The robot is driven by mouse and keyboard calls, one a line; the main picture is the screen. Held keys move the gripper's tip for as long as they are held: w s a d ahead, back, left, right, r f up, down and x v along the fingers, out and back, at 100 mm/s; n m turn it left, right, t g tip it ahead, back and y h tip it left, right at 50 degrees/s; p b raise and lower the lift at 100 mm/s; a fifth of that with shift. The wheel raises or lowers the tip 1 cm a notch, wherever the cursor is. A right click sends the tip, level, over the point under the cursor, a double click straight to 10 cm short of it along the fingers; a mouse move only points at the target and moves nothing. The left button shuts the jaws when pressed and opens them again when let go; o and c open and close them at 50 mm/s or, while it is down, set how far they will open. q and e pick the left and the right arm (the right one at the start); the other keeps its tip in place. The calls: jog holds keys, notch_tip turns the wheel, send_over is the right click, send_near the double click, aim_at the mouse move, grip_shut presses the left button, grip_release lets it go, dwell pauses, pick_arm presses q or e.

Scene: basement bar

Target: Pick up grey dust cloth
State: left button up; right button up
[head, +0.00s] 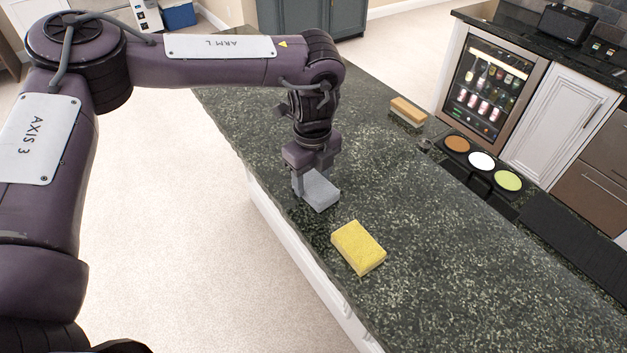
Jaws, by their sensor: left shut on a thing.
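The grey dust cloth (321,192) is a folded grey block at the left edge of the dark green stone counter (430,240). My left gripper (312,180) points down over it and is shut on it. The fingers cover part of the cloth's far side. I cannot tell whether the cloth touches the counter or is slightly above it. My right gripper is not in view.
A yellow sponge (358,248) lies on the counter just nearer than the cloth. A tan and white block (408,112) lies at the far edge. A holder with round brown, white and green discs (481,161) stands at the right. The counter's middle is clear.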

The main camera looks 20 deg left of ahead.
aim_at(313, 181)
pick_arm(q)
notch_tip(313, 181, up, 5)
jog(key=shift+w+f+b, duration=0.1)
jog(key=shift+b, duration=0.9)
notch_tip(313, 181, up, 15)
jog(key=shift+p, duration=0.3)
